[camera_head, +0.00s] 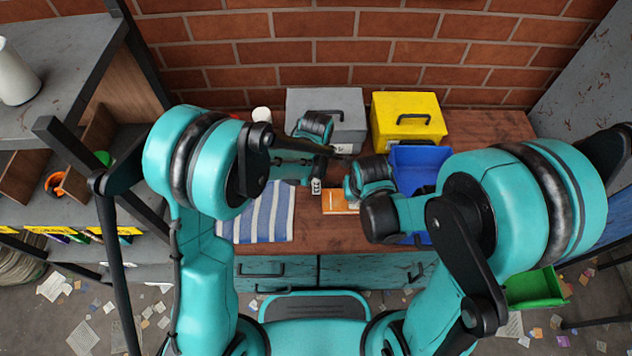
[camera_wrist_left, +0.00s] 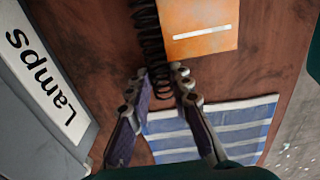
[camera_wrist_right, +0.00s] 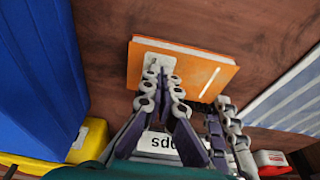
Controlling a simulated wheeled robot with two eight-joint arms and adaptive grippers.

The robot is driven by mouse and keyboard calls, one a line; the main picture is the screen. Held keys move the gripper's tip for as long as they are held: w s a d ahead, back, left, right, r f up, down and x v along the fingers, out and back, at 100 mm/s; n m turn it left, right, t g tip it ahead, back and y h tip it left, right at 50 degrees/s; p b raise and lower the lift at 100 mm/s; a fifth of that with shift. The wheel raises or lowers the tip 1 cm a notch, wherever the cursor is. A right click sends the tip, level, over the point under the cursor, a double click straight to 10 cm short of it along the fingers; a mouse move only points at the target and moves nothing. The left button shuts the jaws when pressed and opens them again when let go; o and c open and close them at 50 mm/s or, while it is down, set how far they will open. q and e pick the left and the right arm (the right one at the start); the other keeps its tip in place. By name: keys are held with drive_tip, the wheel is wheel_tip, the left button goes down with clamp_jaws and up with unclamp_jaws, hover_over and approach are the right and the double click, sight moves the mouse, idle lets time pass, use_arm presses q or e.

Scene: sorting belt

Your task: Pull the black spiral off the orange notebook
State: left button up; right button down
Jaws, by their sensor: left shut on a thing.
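The orange notebook (camera_head: 338,203) lies on the brown wooden table; it also shows in the left wrist view (camera_wrist_left: 200,22) and the right wrist view (camera_wrist_right: 195,58). The black spiral (camera_wrist_left: 148,32) runs along the notebook's edge and extends past its corner. Whether its coils are still threaded through the notebook I cannot tell. My left gripper (camera_wrist_left: 160,82) is shut on the spiral's near end. My right gripper (camera_wrist_right: 161,80) has its fingertips close together over a pale patch on the notebook. I cannot tell whether it grips the notebook. The spiral is hidden in the right wrist view.
A striped cloth (camera_head: 262,218) lies left of the notebook. A grey box (camera_head: 340,103) and a yellow box (camera_head: 398,108) stand at the back against the brick wall. A blue bin (camera_head: 418,165) stands right of the notebook. Both arms crowd the middle.

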use_arm(q)
drive_tip(key=shift+w+r, duration=0.1)
use_arm(e)
drive_tip(key=shift+s+f, duration=0.2)
drive_tip(key=shift+s, duration=0.05)
use_arm(q)
drive_tip(key=shift+w+r, duration=0.35)
drive_tip(key=shift+r, duration=0.2)
drive_tip(key=shift+w+r, duration=0.3)
drive_tip(key=shift+r, duration=0.25)
drive_tip(key=shift+w+f, duration=0.15)
use_arm(e)
drive_tip(key=shift+w+r, duration=0.25)
drive_tip(key=shift+r, duration=0.15)
wheel_tip(320, 180, up, 2)
drive_tip(key=shift+r, duration=3.2)
